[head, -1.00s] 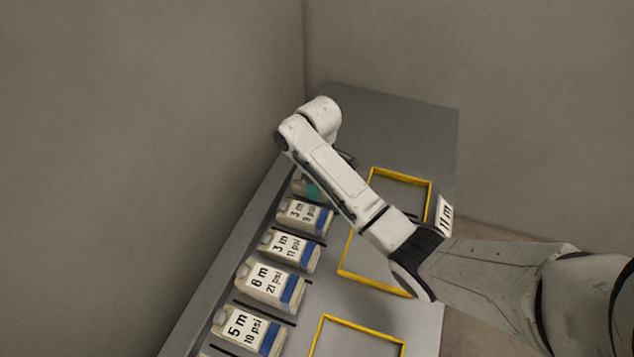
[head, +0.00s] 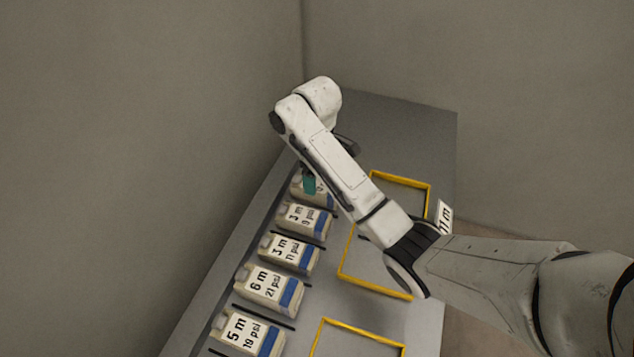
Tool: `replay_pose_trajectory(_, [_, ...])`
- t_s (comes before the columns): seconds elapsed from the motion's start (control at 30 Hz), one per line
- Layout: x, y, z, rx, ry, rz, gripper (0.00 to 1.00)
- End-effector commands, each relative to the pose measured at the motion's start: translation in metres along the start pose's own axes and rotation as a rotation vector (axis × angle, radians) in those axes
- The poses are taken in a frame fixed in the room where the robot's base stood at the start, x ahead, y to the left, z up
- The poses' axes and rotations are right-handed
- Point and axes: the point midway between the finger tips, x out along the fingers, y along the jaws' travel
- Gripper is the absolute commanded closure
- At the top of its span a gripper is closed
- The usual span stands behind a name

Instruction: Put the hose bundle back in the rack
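Several cream hose bundles with white labels and blue bands stand in a slanted row along the rack (head: 204,316) at the table's left side. The labels seem to read "3 m 9 psi" (head: 302,219), "3 m 11 psi" (head: 287,253), "6 m 21 psi" (head: 268,288) and "5 m 19 psi" (head: 247,333). Another bundle (head: 298,192) at the far end is partly covered by my arm. My gripper (head: 309,182) is mostly hidden by my arm; a teal part shows directly over that far bundle. I cannot tell whether it grips it.
Yellow rectangular outlines (head: 360,330) mark the grey tabletop to the right of the row. A white "11 m" card (head: 444,217) is at the right edge. Thin dark dividers separate the bundles. Walls close in the left and back. The far tabletop (head: 400,125) is clear.

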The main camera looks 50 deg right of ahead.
Motion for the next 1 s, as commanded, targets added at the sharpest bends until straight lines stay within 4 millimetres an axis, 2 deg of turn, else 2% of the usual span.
replay_pose_trajectory(0.03, [-0.016, 0.0, 0.0, 0.0, -0.001, -0.001, 0.08])
replay_pose_trajectory(0.1, [-0.027, 0.0, 0.0, 0.0, -0.002, -0.002, 0.08])
replay_pose_trajectory(0.4, [-0.06, 0.0, 0.0, 0.0, -0.002, -0.003, 0.08])
replay_pose_trajectory(0.6, [-0.068, 0.0, 0.0, 0.001, -0.001, -0.003, 0.08])
replay_pose_trajectory(1.0, [-0.068, 0.0, 0.0, 0.0, -0.001, -0.002, 0.08])
